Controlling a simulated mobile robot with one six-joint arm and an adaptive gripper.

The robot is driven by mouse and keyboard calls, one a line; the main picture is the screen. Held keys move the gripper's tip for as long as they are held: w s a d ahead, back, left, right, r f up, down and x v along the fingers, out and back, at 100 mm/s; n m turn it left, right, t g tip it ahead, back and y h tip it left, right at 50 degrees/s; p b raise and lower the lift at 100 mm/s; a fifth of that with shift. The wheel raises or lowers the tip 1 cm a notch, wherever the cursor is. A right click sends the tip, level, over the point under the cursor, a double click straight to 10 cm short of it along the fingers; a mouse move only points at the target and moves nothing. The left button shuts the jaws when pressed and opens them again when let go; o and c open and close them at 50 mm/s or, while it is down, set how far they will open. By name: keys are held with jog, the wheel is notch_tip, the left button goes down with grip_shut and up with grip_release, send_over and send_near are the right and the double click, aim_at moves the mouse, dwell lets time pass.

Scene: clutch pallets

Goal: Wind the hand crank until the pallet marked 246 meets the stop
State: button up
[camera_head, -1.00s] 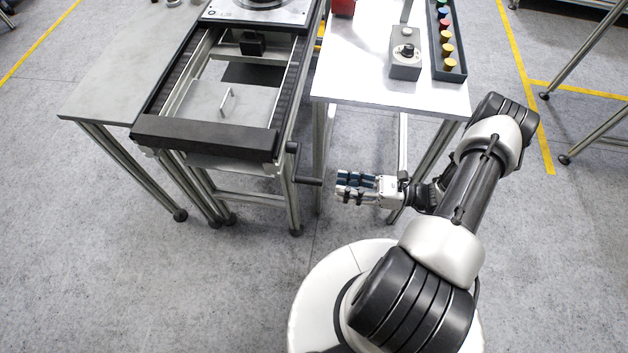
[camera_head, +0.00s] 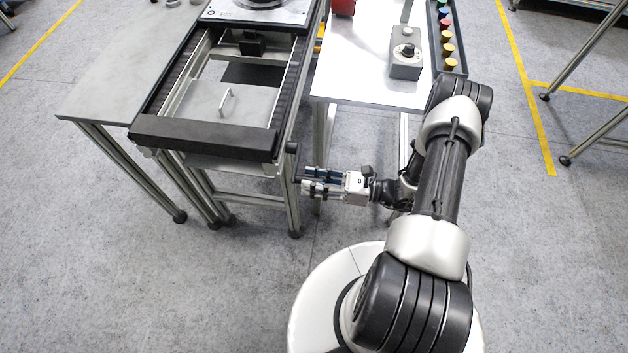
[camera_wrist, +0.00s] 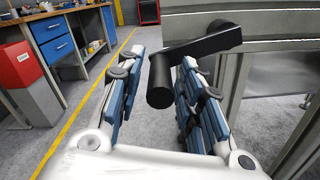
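The black hand crank (camera_head: 292,148) sits at the right front corner of the conveyor frame (camera_head: 205,137); its handle is mostly hidden by my gripper (camera_head: 306,180) in the head view. In the wrist view the crank arm (camera_wrist: 205,43) runs left to a round black handle (camera_wrist: 160,88). The handle lies between the two blue-padded fingers of my gripper (camera_wrist: 163,70), which are apart, with a gap visible on its left side. A silver pallet (camera_head: 262,12) with a dark round part is at the far end of the conveyor; no number is readable.
A white table (camera_head: 365,70) stands to the right, with a grey knob box (camera_head: 405,66) and a tray of coloured buttons (camera_head: 462,68). A grey side table (camera_head: 115,80) is on the left. The floor in front is clear.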

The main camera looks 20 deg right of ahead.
grip_shut()
dwell(0.4)
jog(key=shift+r, duration=0.15)
